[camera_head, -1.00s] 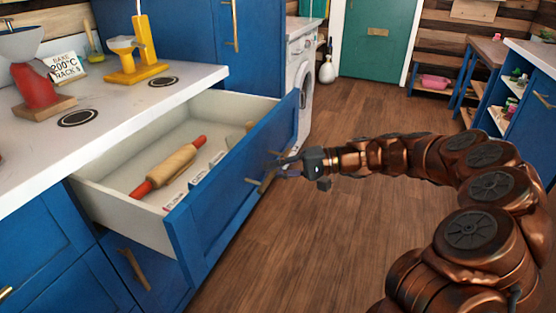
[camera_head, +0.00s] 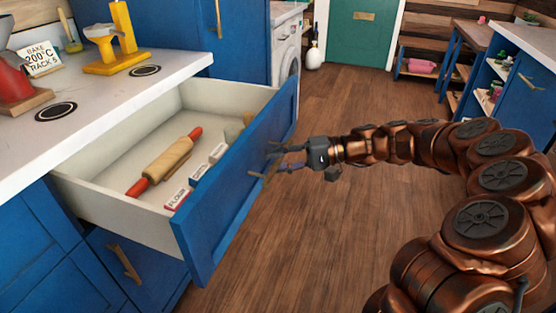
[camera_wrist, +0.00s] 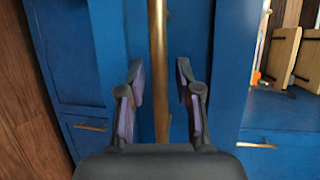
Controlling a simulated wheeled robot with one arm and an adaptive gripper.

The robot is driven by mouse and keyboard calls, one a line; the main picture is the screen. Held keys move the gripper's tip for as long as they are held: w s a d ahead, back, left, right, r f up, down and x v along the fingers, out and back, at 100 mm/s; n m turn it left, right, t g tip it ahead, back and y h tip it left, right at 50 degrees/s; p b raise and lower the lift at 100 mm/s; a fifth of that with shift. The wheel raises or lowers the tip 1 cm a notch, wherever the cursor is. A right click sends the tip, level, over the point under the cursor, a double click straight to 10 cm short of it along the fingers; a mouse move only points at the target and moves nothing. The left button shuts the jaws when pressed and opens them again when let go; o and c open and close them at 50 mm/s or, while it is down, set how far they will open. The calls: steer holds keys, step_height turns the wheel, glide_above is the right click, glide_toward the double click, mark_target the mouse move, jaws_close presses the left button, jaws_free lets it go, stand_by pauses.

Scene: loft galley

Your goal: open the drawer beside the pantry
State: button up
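The blue-fronted drawer (camera_head: 232,182) stands far out from under the white counter, and its pale inside shows. A rolling pin (camera_head: 168,160) with red ends and several small labelled boxes (camera_head: 198,172) lie in it. My gripper (camera_head: 275,158) is at the outer side of the drawer front, by its brass handle. In the wrist view, the brass handle (camera_wrist: 158,70) runs between the two spread fingers (camera_wrist: 160,100), with a gap on each side. The fingers look open and hold nothing. In the head view, the handle is partly hidden by the fingers.
The counter (camera_head: 105,95) holds a yellow scale (camera_head: 112,45) and a recipe sign (camera_head: 40,58). A tall blue cabinet (camera_head: 232,40) and a washing machine (camera_head: 286,50) stand beyond the drawer. The wooden floor (camera_head: 350,110) beyond my arm is clear.

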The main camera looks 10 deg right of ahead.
stand_by(0.3)
steer(key=d, duration=0.4)
steer(key=d+r, duration=0.1)
steer(key=d, duration=0.2)
steer(key=s+d+r, duration=0.1)
steer(key=d, duration=0.3)
steer(key=shift+d+r, duration=0.1)
steer(key=shift+d, duration=0.25)
steer(key=s+a+r+n+g+h+p, duration=0.4)
steer(key=s+a+r+h+p, duration=0.3)
steer(key=s+a+r+p, duration=0.8)
steer(key=s+d+r+h+p, duration=0.1)
steer(key=s+d+h+p, duration=0.2)
steer(key=s, duration=0.3)
steer(key=s+d+r+m+h+p, duration=0.1)
steer(key=s+d+h+p, duration=0.2)
steer(key=s+d+p, duration=0.2)
steer(key=s+d+r+m+h+p, duration=0.1)
steer(key=s+d+r+h+p, duration=0.1)
steer(key=s, duration=0.5)
steer(key=shift+s+d+t+h+p, duration=0.2)
steer(key=shift+d+h+p, duration=0.05)
steer(key=shift+d+p, duration=0.55)
steer(key=shift+s+d+t+h+p, duration=0.25)
steer(key=shift+d+p, duration=0.35)
steer(key=shift+p, duration=0.25)
